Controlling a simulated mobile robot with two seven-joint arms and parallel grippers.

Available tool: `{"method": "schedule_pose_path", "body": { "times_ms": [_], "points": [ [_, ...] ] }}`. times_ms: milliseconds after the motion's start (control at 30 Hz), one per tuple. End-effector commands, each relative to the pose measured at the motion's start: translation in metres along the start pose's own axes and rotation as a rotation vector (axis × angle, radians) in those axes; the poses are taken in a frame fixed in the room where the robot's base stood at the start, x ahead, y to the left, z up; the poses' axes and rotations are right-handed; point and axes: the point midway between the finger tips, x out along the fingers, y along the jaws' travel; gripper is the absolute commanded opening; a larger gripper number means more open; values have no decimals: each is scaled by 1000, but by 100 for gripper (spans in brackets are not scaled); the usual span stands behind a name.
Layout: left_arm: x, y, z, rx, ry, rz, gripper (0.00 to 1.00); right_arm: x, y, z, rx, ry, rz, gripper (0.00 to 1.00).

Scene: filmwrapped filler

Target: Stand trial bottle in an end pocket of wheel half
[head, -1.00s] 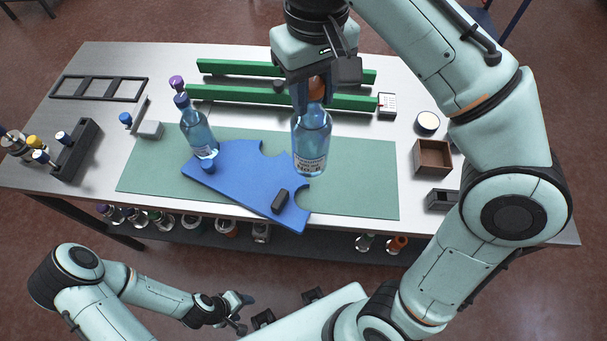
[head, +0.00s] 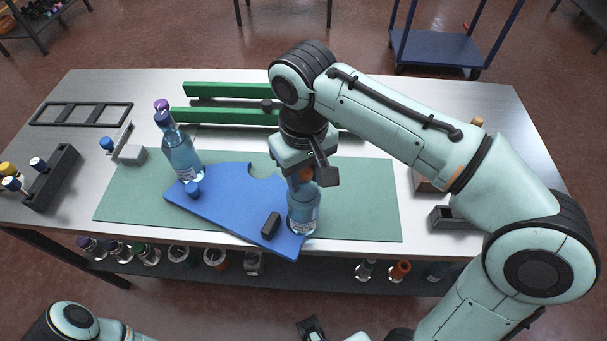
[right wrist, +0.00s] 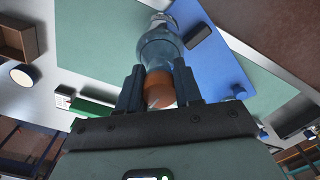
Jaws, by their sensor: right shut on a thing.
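The trial bottle (head: 303,212), clear blue glass with an orange cap, is upright at the right end of the blue wheel half (head: 225,205). My right gripper (head: 301,176) is shut on its orange cap from above; the cap (right wrist: 159,88) also shows between the fingers in the right wrist view. The bottle covers the right end pocket, and I cannot tell whether its base touches the mat. The middle pocket (head: 264,172) is empty. Another blue bottle (head: 182,158) stands at the wheel half's left end.
A blue knob (head: 192,188) and a black block (head: 271,225) sit on the wheel half. It lies on a green mat (head: 355,210). Green rails (head: 225,116) lie behind. A dark tray (head: 445,217) is at right. The mat's right part is clear.

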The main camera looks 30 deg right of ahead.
Motion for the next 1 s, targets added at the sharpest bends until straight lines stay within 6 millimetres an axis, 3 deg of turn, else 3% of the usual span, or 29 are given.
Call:
{"method": "schedule_pose_path", "body": {
  "times_ms": [400, 433, 500, 833, 1000],
  "points": [
    [2, -1, 0, 0, -1, 0, 61, 5, 0, 0, 0, 4, -1, 0],
    [2, -1, 0, 0, -1, 0, 61, 6, 0, 0, 0, 1, -1, 37],
    [2, -1, 0, 0, -1, 0, 61, 5, 0, 0, 0, 2, -1, 60],
    [1, 0, 0, 0, -1, 0, 61, 3, 0, 0, 0, 2, -1, 60],
    [-6, 3, -1, 1, 2, 1, 61, -18, 0, -1, 0, 5, -1, 60]
  ]
}}
